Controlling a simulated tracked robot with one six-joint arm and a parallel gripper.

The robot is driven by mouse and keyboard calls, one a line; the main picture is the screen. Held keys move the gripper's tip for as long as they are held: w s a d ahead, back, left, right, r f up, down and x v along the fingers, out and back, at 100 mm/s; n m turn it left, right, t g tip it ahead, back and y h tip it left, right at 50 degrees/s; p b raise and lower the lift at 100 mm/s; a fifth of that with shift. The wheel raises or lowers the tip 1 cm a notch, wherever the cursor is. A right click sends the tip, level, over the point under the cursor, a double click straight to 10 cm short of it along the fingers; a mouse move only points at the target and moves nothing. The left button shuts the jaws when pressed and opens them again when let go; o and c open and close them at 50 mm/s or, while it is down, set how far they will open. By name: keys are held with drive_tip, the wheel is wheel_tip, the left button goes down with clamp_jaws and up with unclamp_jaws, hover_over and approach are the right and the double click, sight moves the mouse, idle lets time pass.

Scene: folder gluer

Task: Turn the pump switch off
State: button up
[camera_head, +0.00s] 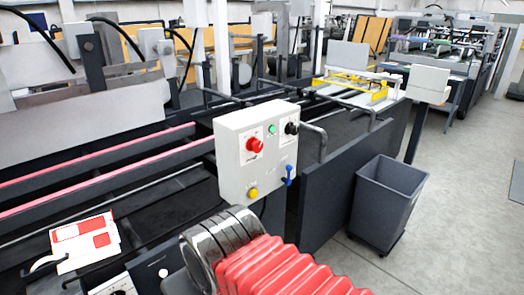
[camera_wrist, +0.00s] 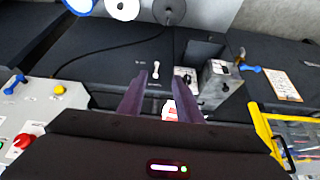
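A light grey control box (camera_head: 240,190) stands at the middle of the head view. It carries a red knob (camera_head: 254,145), a green button (camera_head: 272,129), a black rotary knob (camera_head: 292,128), a yellow button (camera_head: 252,194) and a blue lever (camera_head: 289,175). I cannot read which control is the pump switch. In the wrist view the red knob (camera_wrist: 22,141), yellow button (camera_wrist: 59,89) and blue lever (camera_wrist: 14,85) are at the left. My gripper (camera_wrist: 161,78) is open, its two dark fingers apart with nothing visibly held, to the right of that box. It is not seen in the head view.
The wrist view shows a grey box with a black knob (camera_wrist: 220,78), a blue handle (camera_wrist: 250,68) and a yellow frame (camera_wrist: 266,135). The head view shows a dark bin (camera_head: 386,200), pink belts (camera_head: 110,157) and a red-and-white carton (camera_head: 85,240).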

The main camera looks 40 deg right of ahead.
drive_tip(key=o, duration=0.3)
drive_tip(key=shift+f, duration=0.1)
drive_tip(key=shift+o, duration=0.7)
drive_tip(key=shift+w+a+f+m+g+y, duration=0.15)
drive_tip(key=shift+f+m+g+y, duration=0.25)
drive_tip(key=shift+m, duration=0.7)
drive_tip(key=w+d+r+m+t+y, duration=0.25)
drive_tip(key=w+d+m, duration=0.4)
drive_tip(key=m, duration=0.35)
drive_tip(key=w+d+r+m+t+y, duration=0.1)
drive_tip(key=w+d+m+t+y, duration=0.3)
drive_tip(key=d+m, duration=0.5)
drive_tip(key=d+r+m+t+h, duration=0.2)
drive_tip(key=d+m, duration=0.5)
drive_tip(key=d, duration=0.4)
drive_tip(key=s+d+r+m+t+h, duration=0.1)
drive_tip(key=d+m+t+h, duration=0.3)
drive_tip(key=d+m, duration=0.3)
drive_tip(key=d, duration=0.4)
drive_tip(key=shift+s+d+r+m+t+h, duration=0.15)
drive_tip(key=shift+s+r+m+t+h, duration=0.15)
drive_tip(key=shift+r+t+h, duration=0.1)
